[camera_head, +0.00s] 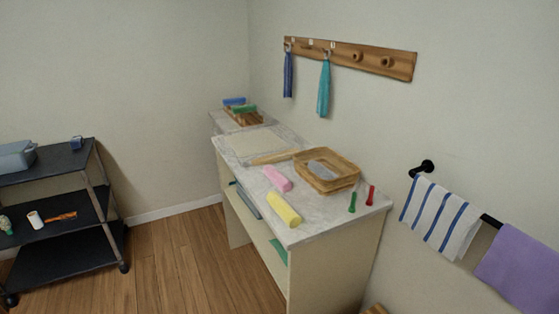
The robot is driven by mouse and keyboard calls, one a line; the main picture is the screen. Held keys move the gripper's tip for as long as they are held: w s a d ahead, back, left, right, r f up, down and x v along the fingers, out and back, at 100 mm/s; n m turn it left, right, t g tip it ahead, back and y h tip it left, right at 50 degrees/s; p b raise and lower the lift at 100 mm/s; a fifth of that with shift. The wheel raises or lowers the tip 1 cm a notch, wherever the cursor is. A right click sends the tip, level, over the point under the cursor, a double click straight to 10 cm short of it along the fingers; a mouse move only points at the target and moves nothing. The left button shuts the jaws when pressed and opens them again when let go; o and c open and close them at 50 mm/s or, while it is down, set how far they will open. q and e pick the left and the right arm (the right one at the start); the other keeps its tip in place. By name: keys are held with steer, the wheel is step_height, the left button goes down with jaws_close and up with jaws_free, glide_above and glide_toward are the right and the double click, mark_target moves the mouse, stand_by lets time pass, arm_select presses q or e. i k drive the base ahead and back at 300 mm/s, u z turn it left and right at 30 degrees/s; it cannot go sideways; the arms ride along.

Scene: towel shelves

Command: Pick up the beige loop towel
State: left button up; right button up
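No towel that is clearly a beige loop towel shows in the head view. A flat beige sheet (256,143) lies on the counter; I cannot tell whether it is a towel or a board. A blue towel (288,76) and a teal towel (323,90) hang from the wooden peg rack (390,61) on the wall. Neither of my grippers is in view.
The counter (318,208) holds a wooden basket (345,184), a pink roll (278,178) and a yellow roll (284,208). Striped (440,218) and purple (520,265) towels hang at right. A black cart (65,206) stands left. Wooden floor (185,255) between is clear.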

mark_target(285, 155)
steer(key=u, duration=0.55)
steer(key=k, duration=0.75)
steer(key=u, duration=0.7)
steer(key=k, duration=0.35)
steer(key=u, duration=0.55)
steer(key=i, duration=2.05)
steer(key=z, duration=0.8)
steer(key=i, duration=1.8)
steer(key=z, duration=2)
steer(key=i, duration=0.9)
steer(key=z, duration=0.9)
